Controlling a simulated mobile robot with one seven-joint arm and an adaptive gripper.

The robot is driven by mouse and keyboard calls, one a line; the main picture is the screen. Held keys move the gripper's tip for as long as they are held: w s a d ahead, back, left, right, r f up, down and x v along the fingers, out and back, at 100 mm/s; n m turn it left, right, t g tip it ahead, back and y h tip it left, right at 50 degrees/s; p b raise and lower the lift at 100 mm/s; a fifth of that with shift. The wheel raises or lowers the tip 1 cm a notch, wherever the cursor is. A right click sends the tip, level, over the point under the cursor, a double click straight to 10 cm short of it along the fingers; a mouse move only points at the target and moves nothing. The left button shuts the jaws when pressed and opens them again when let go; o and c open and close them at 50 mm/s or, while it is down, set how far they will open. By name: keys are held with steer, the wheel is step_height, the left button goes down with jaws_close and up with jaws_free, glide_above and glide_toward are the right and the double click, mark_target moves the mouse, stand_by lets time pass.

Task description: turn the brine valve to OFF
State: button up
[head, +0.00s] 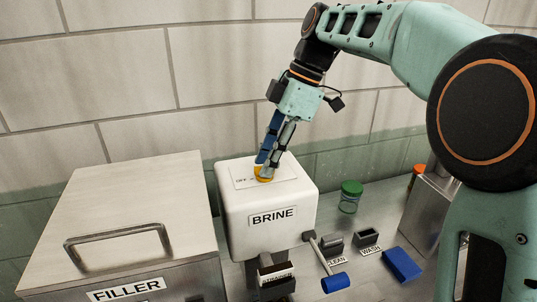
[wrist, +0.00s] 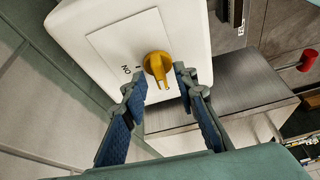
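The brine valve is a yellow knob (head: 263,174) on a pale plate on top of the white BRINE box (head: 232,205). It also shows in the wrist view (wrist: 156,64), where its narrow end points down the picture. In the head view the OFF mark is left of the knob; in the wrist view the ON mark is left of it. OFF is not readable in the wrist view. My gripper (wrist: 160,82) is open, with blue-padded fingers apart on either side of the knob's narrow end. Contact is not clear. In the head view my gripper (head: 267,162) reaches down at the knob.
The steel FILLER box (head: 130,205) with a handle stands left of the BRINE box. To the right are a blue-handled lever (head: 335,283), a blue block (head: 402,264), CLEAN and WASH holders, and a green-lidded jar (head: 350,196). A tiled wall is close behind.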

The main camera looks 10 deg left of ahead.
steer(key=v, duration=1.2)
